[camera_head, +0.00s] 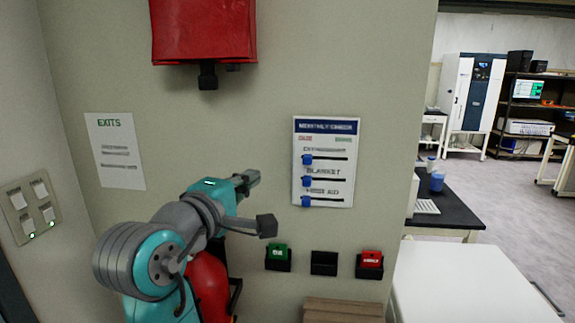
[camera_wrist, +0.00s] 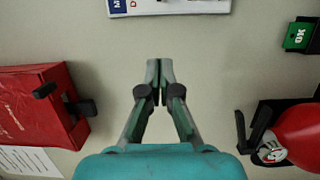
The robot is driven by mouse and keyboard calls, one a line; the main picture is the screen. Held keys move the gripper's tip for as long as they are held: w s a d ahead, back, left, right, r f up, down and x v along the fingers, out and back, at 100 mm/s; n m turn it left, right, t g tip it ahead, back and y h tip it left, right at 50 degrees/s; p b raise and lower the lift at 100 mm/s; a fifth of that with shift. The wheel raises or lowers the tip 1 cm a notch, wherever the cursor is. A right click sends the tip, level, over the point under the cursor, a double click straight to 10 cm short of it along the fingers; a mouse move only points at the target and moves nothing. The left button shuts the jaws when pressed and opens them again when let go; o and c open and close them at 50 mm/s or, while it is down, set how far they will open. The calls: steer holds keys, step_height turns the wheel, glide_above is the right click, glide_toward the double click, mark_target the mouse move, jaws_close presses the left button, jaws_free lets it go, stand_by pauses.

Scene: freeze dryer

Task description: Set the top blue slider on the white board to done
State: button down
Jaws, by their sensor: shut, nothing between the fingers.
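The white board (camera_head: 326,196) hangs on the wall, with a dark blue header and three rows. A small red word heads its left side and a green word its right; both are blurred. The top blue slider (camera_head: 307,160) sits at the left end of its dark track, and so do the middle slider (camera_head: 306,181) and the bottom slider (camera_head: 305,201). My gripper (camera_head: 252,177) is shut and empty, left of the board and apart from it. In the wrist view my gripper (camera_wrist: 159,68) points at bare wall; only an edge of the board (camera_wrist: 180,7) shows and the sliders are out of view.
A red box (camera_head: 203,30) is on the wall above my gripper. An exits sheet (camera_head: 115,150) hangs to the left. Below the board are a green card (camera_head: 278,250), an empty dark holder (camera_head: 324,263) and a red card (camera_head: 371,259). A red extinguisher (camera_wrist: 300,138) stands near my arm.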

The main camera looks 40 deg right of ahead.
mark_target(308, 160)
stand_by(0.3)
steer(key=d, duration=0.3)
steer(key=w+d, duration=0.1)
steer(key=d, duration=0.3)
steer(key=w+d, duration=0.1)
steer(key=d, duration=0.3)
steer(key=shift+s+d, duration=0.3)
steer(key=shift+s, duration=0.25)
